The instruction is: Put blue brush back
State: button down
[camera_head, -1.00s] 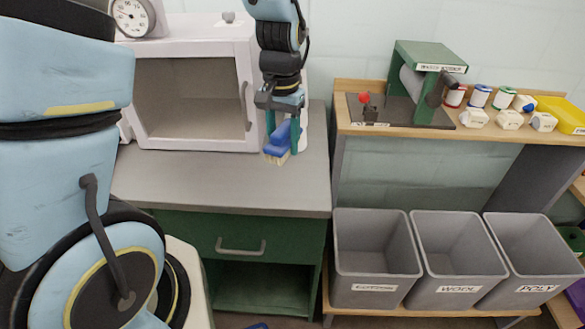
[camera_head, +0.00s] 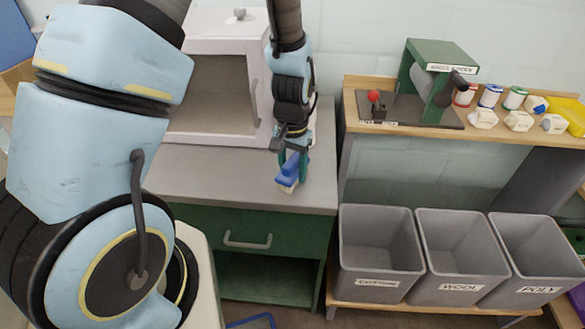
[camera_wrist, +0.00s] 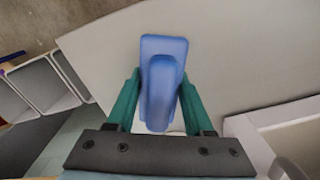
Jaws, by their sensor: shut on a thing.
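The blue brush (camera_head: 290,172) has a blue back and handle with pale bristles underneath. My gripper (camera_head: 291,160) is shut on its handle, above the right end of the grey counter (camera_head: 225,183). In the wrist view the brush (camera_wrist: 162,85) lies between the two green fingers of my gripper (camera_wrist: 158,100). The bristles are hidden there. In the head view they hang close over the counter; I cannot tell whether they touch it.
A white box-shaped cabinet (camera_head: 235,22) stands at the back of the counter. To the right, a wooden shelf (camera_head: 372,100) holds a green winding device (camera_head: 442,58), spools and a yellow tray (camera_head: 572,112). Grey bins (camera_head: 380,225) labelled cotton, wool and poly stand below.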

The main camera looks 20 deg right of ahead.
aim_at(292, 159)
jog(key=shift+f, duration=0.2)
jog(key=shift+c, duration=1.4)
grip_release()
jog(key=shift+r, duration=0.15)
notch_tip(292, 159, up, 12)
jog(key=b, duration=0.3)
jog(key=w+a+r+n+t, duration=0.1)
jog(key=a+n, duration=0.7)
jog(key=a, duration=1.7)
jog(key=shift+w+r+t, duration=0.15)
jog(key=shift+r+t, duration=0.15)
jog(key=shift+r, duration=0.15)
